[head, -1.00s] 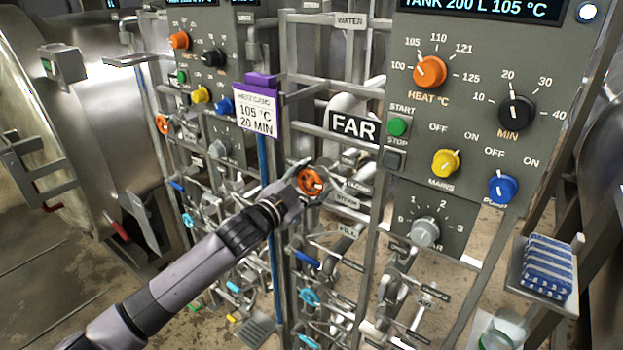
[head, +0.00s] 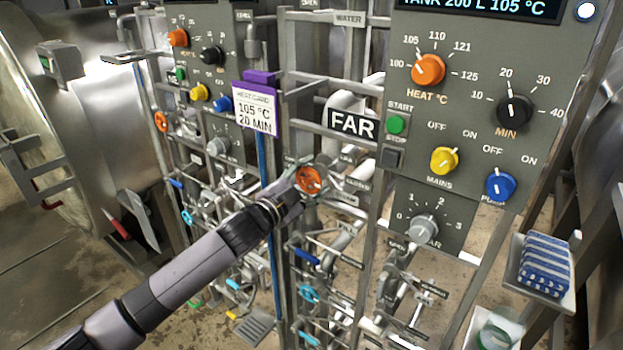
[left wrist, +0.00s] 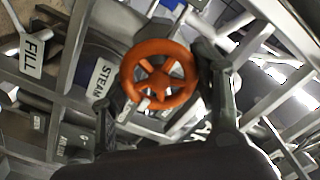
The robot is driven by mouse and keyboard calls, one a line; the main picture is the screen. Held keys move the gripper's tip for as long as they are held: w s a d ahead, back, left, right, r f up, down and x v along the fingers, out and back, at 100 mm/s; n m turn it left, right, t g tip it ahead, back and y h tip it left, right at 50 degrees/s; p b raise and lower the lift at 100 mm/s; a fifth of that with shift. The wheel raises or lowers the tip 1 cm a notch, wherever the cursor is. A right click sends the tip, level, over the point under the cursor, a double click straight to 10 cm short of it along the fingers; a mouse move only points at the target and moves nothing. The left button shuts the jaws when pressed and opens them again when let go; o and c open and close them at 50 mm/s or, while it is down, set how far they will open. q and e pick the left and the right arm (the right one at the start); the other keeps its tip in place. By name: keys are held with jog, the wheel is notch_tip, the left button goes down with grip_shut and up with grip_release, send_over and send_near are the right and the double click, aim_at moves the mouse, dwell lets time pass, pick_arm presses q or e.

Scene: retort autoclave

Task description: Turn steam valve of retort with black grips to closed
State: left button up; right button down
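An orange steam valve wheel (head: 309,180) stands on the pipes left of the near control panel, below the FAR sign. In the left wrist view the wheel (left wrist: 159,76) faces the camera, with a STEAM label (left wrist: 101,80) at its left. My left gripper (head: 302,183) is at this wheel. Its fingers are spread, one on each side of the rim; the right finger looks close to or against the rim, and a gap shows at the left one. Contact is not clear. No black grips can be made out. My right gripper is not in view.
A second orange wheel (head: 160,121) is on the farther rack, beside a retort door with red grips (head: 116,229). The purple-topped heat card (head: 256,110) and upright posts stand close to my left arm. Several blue valves sit below. A striped cloth (head: 545,264) lies at right.

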pick_arm(q)
jog(key=o, duration=0.4)
jog(key=v, duration=1.2)
